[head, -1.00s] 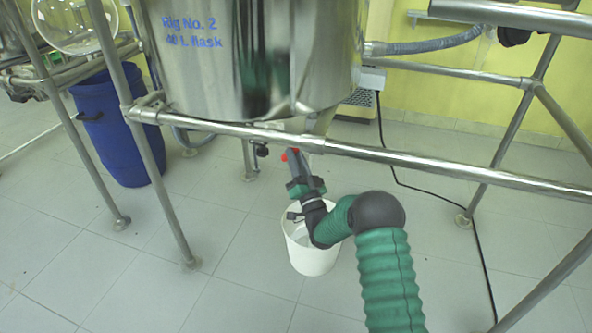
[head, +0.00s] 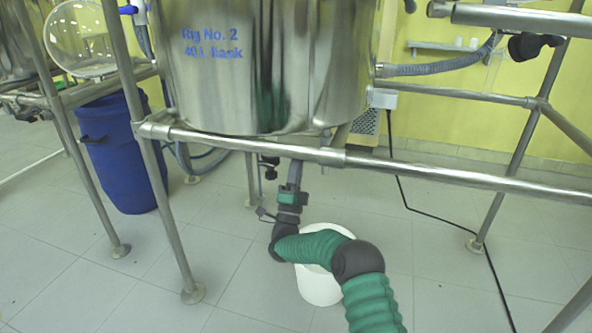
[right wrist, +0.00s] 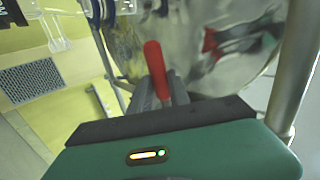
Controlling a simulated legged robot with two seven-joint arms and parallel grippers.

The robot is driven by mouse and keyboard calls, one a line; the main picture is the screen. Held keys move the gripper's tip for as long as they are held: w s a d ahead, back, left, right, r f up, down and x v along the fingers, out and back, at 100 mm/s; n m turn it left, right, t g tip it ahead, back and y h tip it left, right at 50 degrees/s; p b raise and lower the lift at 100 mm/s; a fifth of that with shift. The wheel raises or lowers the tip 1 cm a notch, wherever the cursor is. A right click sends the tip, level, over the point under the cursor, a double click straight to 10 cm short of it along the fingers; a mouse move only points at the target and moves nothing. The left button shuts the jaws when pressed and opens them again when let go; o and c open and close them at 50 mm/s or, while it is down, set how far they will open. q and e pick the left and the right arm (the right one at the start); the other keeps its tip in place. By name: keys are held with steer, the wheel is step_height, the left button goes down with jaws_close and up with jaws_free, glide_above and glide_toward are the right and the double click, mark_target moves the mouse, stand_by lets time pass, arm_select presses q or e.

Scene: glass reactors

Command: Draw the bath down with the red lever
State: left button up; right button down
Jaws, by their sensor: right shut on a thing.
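The bath is a shiny steel vessel (head: 215,85) marked "Rig No. 2 40 L flask", held in a tube frame. The red lever (right wrist: 154,60) shows in the right wrist view, sticking up between my gripper's grey fingers, with the steel wall behind it. My right gripper (head: 294,168) is under the bath, behind the frame's front rail, and is shut on the lever. The lever is hidden in the head view. A white bucket (head: 318,288) stands on the floor below, partly covered by my right arm. My left gripper is not in view.
The front rail (head: 400,165) crosses just above my right arm. Frame legs (head: 170,215) stand at left and right. A blue barrel (head: 120,165) stands at left. A black cable (head: 440,219) runs along the floor at right. A grey hose (head: 435,68) leaves the bath.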

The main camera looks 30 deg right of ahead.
steer(key=shift+s+d+r+m+g+h, duration=0.1)
steer(key=shift+m+g+h, duration=0.55)
steer(key=shift+m, duration=0.35)
steer(key=shift+g, duration=0.25)
steer(key=c, duration=1.2)
jaws_free()
steer(key=shift+d, duration=0.1)
steer(key=shift+c, duration=0.2)
